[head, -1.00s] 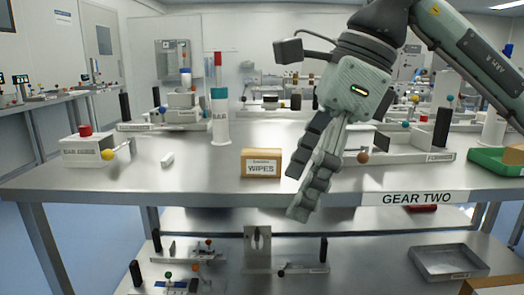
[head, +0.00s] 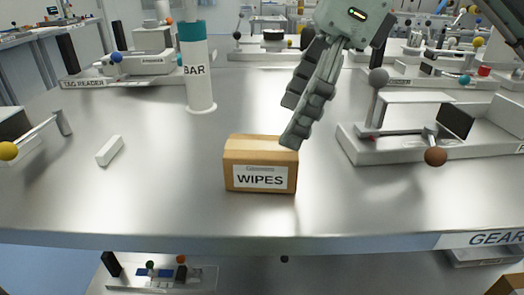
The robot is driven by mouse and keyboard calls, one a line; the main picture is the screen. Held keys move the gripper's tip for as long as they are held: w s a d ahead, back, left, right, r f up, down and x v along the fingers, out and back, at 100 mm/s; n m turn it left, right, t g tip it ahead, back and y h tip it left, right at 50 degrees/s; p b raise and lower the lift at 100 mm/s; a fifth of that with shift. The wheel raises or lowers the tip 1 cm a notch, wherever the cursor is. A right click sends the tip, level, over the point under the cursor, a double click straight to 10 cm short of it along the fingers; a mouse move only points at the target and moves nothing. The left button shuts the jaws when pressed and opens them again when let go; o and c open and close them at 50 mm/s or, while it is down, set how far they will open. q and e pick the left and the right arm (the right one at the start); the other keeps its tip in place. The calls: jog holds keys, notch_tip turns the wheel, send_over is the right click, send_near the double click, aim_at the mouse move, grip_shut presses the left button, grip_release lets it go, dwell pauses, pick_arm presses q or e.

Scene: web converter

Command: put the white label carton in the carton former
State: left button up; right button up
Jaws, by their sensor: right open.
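A brown carton (head: 250,150) with a white label reading WIPES stands upright on the steel table near its front edge. My right gripper (head: 291,120) is open and empty. Its fingers point down and left, and in the picture the nearer fingertip is at the carton's upper right corner. I cannot tell whether it touches. A white machine (head: 390,150) with a grey ball lever, a brown knob and a dark block stands to the right. Its label is cut off at the picture's edge, showing only an F. My left gripper is out of view.
A white cylinder marked BAR (head: 199,85) with a teal band stands behind the carton, to the left. A small white block (head: 109,150) lies further left. A tag reader (head: 135,68) stands at the back left. The table between carton and machine is clear.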

aim_at(271, 146)
jog(key=p+x, duration=0.1)
jog(key=x, duration=0.5)
jog(key=shift+w+a, duration=0.2)
jog(key=shift+a, duration=0.05)
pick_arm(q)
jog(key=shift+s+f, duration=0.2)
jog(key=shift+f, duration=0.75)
pick_arm(e)
jog(key=shift+c, duration=0.5)
jog(key=c, duration=1.2)
